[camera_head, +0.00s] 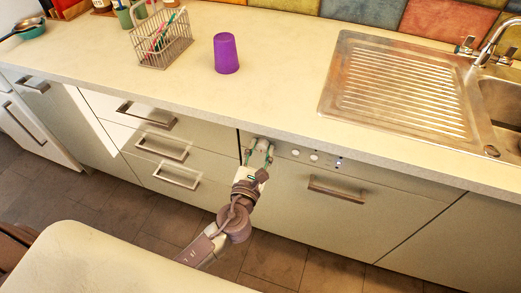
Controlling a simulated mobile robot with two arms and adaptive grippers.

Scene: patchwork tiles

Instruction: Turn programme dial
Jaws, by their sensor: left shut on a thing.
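The dishwasher (350,212) is built in under the counter, with a flat front and a bar handle (335,190). A control strip with small round knobs (314,157) runs along its top edge. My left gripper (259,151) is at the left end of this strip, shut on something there. The programme dial is hidden behind its fingers, so its angle cannot be seen. My right gripper is not in view.
A purple cup (226,54) and a wire basket (163,42) with utensils stand on the counter (285,75). A steel sink drainer (400,87) is at right. Drawers with bar handles (161,147) are left of the dishwasher. A pale rounded surface (95,262) is at bottom left.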

